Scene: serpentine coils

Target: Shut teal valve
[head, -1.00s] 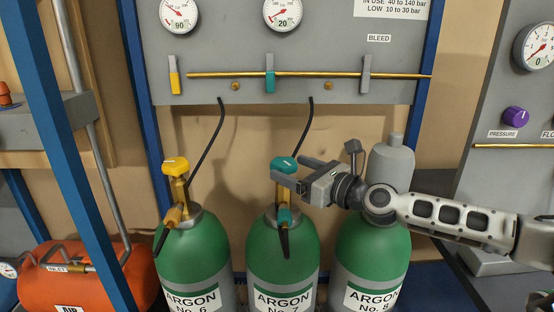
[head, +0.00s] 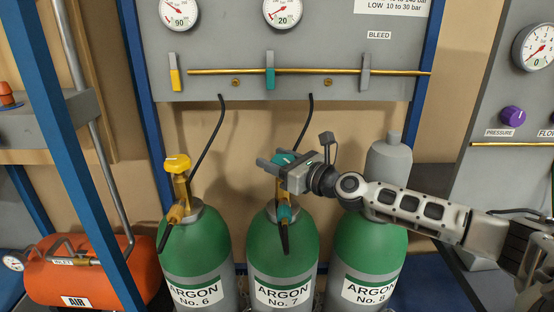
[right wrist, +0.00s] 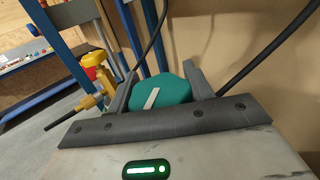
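The teal valve knob (head: 284,160) sits on top of the green cylinder marked Argon No. 7 (head: 282,240). My right gripper (head: 272,158) reaches it from the right, with its fingers at the knob and partly hiding it. In the right wrist view the teal knob (right wrist: 162,92), with a white bar mark, lies between the two fingers of my right gripper (right wrist: 160,75). The fingers look spread around it, one on each side; firm contact cannot be made out. My left gripper is out of view.
Argon No. 6 (head: 195,250), with a yellow knob (head: 177,163), stands to the left. Capped Argon No. 8 (head: 372,250) stands right, beneath my right arm. Black hoses rise to the grey panel (head: 325,35) behind, which has a separate teal lever (head: 270,78).

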